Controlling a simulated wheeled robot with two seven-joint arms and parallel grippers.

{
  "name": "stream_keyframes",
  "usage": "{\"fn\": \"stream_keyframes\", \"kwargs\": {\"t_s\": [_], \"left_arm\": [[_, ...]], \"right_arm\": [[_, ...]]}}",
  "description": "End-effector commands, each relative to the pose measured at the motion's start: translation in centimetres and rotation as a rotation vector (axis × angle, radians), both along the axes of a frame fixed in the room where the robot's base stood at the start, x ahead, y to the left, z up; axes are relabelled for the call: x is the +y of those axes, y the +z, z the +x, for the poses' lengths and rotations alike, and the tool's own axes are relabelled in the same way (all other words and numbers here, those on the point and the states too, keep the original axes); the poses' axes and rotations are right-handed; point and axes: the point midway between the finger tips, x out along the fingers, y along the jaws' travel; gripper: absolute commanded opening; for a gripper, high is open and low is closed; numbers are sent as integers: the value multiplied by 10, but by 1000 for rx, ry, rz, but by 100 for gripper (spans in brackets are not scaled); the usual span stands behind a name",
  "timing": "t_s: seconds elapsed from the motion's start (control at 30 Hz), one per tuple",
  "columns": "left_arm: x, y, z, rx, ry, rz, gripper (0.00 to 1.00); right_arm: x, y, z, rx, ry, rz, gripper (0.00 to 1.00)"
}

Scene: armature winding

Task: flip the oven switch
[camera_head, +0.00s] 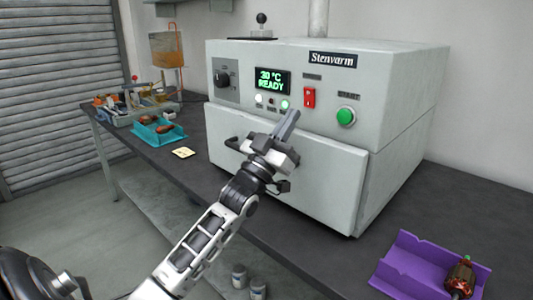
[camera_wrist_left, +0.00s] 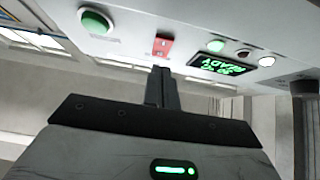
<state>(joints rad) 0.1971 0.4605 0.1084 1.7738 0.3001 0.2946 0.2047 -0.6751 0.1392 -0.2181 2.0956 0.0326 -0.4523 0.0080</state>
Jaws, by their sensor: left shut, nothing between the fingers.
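The oven (camera_head: 285,158) is a large light-grey box labelled Stenvarm on the dark bench. Its red switch (camera_head: 309,98) sits on the front panel between the display and the green start button (camera_head: 346,116). The switch also shows in the left wrist view (camera_wrist_left: 162,46), just beyond the fingertips. The display (camera_head: 272,80) reads 30 °C READY. My left gripper (camera_head: 290,115) is shut and empty, its fingers pointing up toward the panel, below and left of the switch. It appears apart from the switch. My right gripper is not in view.
A purple holder (camera_head: 408,262) with a copper-wound armature (camera_head: 460,277) lies at the bench's front right.

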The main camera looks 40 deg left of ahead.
Motion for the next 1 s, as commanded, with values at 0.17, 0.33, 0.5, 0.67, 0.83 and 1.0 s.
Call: {"fn": "stream_keyframes", "kwargs": {"t_s": [0.17,0.33,0.5,0.67,0.83,1.0], "left_arm": [[-1,-38,-25,6,-4,0,0],[1,-63,-47,4,-4,1,0],[2,-76,-59,1,-4,1,0],[2,-79,-63,0,-4,0,0],[2,-79,-63,0,-4,0,0],[2,-79,-63,0,-4,0,0]], "right_arm": [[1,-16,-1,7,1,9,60],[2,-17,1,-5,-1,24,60],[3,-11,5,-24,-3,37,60],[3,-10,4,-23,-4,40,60],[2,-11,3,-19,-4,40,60],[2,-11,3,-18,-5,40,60]]}}
